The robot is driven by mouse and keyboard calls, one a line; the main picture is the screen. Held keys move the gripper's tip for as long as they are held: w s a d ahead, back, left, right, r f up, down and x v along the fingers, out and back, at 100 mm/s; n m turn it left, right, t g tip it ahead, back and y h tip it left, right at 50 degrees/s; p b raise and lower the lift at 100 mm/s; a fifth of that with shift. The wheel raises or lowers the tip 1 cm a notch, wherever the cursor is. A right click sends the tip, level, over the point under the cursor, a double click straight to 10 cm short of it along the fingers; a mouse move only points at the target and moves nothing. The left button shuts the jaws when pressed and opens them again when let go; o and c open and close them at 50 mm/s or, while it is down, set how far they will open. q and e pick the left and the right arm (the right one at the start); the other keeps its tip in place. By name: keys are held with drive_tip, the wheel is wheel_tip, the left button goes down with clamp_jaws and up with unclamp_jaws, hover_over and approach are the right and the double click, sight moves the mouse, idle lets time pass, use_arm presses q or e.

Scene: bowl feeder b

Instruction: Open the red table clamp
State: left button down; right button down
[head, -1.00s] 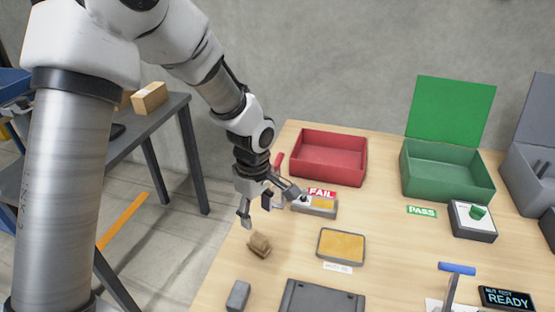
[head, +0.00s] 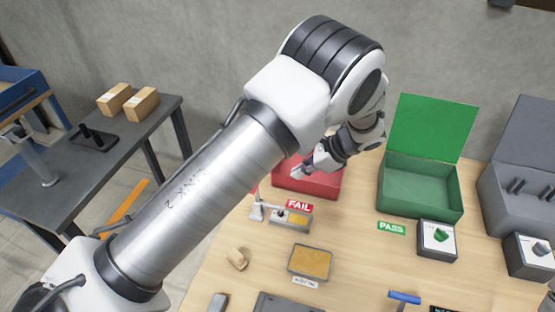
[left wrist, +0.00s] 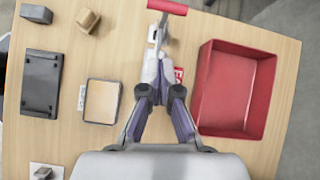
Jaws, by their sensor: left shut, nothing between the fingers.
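The red table clamp shows its red handle (head: 254,190) standing up from a pale metal base (head: 257,211) at the table's left edge. Its black tip appears to lie over a grey block with a yellow top (head: 297,219), beside the FAIL label. In the left wrist view the red handle (left wrist: 167,7) is at the top, just beyond my fingertips; my gripper hides much of the clamp. My right gripper is not in view.
A green box (head: 420,197) with a raised lid stands right of the red box. A yellow-topped tray (head: 310,262) and a small brown block (head: 237,258) lie nearer me. A grey box (head: 515,208) is at the far right.

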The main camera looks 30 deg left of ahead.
use_arm(q)
drive_tip(key=shift+w+d+r+m, duration=0.15)
drive_tip(key=shift+d+m, duration=0.1)
drive_tip(key=shift+m, duration=0.25)
drive_tip(key=shift+w+d+r+m, duration=0.1)
drive_tip(key=shift+w+d+m, duration=0.1)
drive_tip(key=shift+m, duration=0.3)
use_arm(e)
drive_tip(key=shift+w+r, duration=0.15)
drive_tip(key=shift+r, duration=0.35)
use_arm(q)
drive_tip(key=a+r+p+x, duration=0.1)
drive_tip(key=a+p+x, duration=0.1)
drive_tip(key=x, duration=1.1)
drive_tip(key=shift+s+a+r, duration=0.15)
drive_tip(key=shift+s+r, duration=0.05)
drive_tip(key=shift+r, duration=0.15)
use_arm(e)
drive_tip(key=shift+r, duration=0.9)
use_arm(q)
drive_tip(key=shift+r, duration=0.1)
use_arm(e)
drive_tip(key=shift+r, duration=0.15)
use_arm(q)
drive_tip(key=shift+s+a, duration=0.1)
drive_tip(key=shift+a, duration=0.2)
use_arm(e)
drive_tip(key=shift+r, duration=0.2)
